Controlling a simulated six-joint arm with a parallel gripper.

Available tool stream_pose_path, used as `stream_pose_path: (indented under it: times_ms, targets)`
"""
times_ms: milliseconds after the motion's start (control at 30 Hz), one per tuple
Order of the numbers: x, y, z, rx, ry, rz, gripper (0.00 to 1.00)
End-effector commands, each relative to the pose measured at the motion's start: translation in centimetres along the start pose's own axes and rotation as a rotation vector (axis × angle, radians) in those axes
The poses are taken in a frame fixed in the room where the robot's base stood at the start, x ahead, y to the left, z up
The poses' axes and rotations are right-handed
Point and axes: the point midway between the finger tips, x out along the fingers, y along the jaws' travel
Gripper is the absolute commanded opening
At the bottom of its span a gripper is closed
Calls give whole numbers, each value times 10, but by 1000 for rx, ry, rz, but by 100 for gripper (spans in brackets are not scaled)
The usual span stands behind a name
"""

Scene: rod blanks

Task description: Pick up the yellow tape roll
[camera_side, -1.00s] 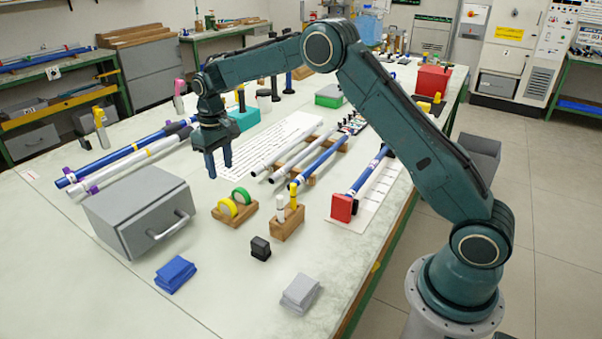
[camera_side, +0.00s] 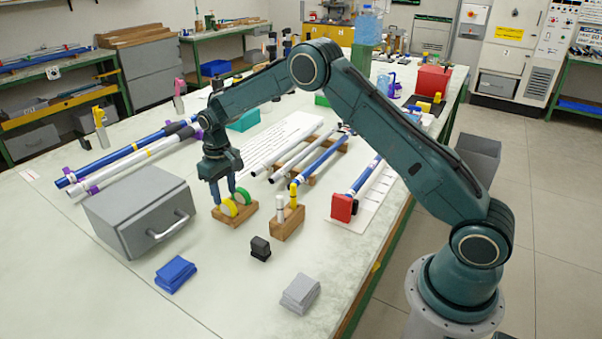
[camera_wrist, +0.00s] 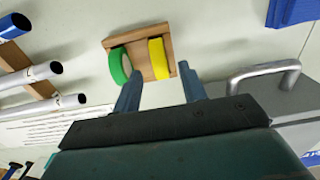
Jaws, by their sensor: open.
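The yellow tape roll (camera_side: 229,208) stands on edge in a small wooden holder (camera_side: 236,218), beside a green tape roll (camera_side: 243,196). In the wrist view the yellow roll (camera_wrist: 158,59) is on the right and the green roll (camera_wrist: 119,65) on the left of the holder (camera_wrist: 140,40). My gripper (camera_side: 224,197) is low over the holder, its blue fingers close to the rolls. In the wrist view my open gripper (camera_wrist: 158,82) has its left finger near the green roll and its right finger right of the yellow roll. I cannot tell whether either finger touches a roll.
A grey drawer box (camera_side: 140,212) with a metal handle stands close left of the holder. A wooden block with white and yellow markers (camera_side: 287,222) is to the right. A black block (camera_side: 260,248), blue cloths (camera_side: 175,275) and grey cloths (camera_side: 300,293) lie in front.

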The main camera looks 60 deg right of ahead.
Motion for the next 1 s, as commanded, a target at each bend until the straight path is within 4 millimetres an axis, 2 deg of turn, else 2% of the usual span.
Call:
stream_pose_path:
  times_ms: [200,400,933,1000]
  targets:
    - [26,1,-2,0,-2,0,42]
    - [42,1,-2,0,0,0,42]
    - [42,0,-2,0,1,0,42]
    - [42,0,-2,0,1,0,28]
